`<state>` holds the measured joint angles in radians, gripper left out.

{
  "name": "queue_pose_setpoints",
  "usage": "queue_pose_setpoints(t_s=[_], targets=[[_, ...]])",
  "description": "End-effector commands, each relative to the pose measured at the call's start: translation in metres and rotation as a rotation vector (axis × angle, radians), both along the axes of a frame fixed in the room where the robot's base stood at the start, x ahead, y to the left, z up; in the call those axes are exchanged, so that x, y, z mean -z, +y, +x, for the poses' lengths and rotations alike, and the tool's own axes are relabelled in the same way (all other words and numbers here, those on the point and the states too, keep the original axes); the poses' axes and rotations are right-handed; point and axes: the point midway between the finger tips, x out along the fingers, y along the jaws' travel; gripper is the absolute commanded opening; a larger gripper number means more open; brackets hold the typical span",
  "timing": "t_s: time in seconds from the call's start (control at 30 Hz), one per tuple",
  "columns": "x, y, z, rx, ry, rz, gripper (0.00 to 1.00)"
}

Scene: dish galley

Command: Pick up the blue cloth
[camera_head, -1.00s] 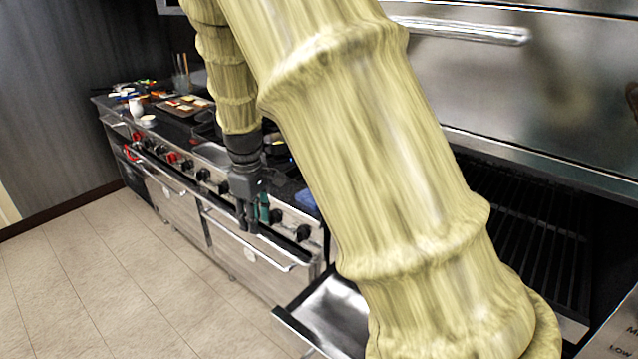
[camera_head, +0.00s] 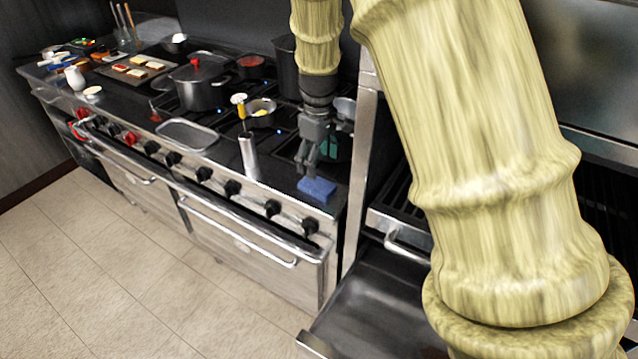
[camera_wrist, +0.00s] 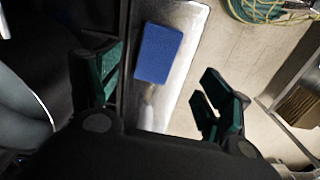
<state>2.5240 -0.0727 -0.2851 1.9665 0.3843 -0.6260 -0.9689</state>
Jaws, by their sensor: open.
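The blue cloth (camera_head: 317,189) is a small flat rectangle on the front right edge of the stove top. In the wrist view the cloth (camera_wrist: 159,53) lies on a shiny metal strip, beyond and between the open fingers. My gripper (camera_head: 322,160) points down above and just behind the cloth in the head view. In the wrist view my gripper (camera_wrist: 160,88) has its green-padded fingers spread wide and nothing between them. The exact gap between fingertips and cloth cannot be told.
A metal cylinder (camera_head: 249,157) stands left of the cloth. A small pot (camera_head: 261,112), a large lidded pot (camera_head: 201,85) and an empty metal tray (camera_head: 187,135) are further left. A steel post (camera_head: 361,165) rises close on the right. Knobs and an oven rail line the stove front.

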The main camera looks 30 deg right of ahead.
Motion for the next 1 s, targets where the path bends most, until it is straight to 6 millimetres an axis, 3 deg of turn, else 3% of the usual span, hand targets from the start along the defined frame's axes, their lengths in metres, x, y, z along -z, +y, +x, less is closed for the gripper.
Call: queue_pose_setpoints(t_s=[0.2,0.53,1.0], targets=[[0.024,-0.003,-0.001,0.006,0.0,0.001,0.79],[0.039,-0.003,-0.001,0.004,0.001,0.0,0.79],[0.081,-0.003,0.002,0.003,0.0,0.0,0.79]])
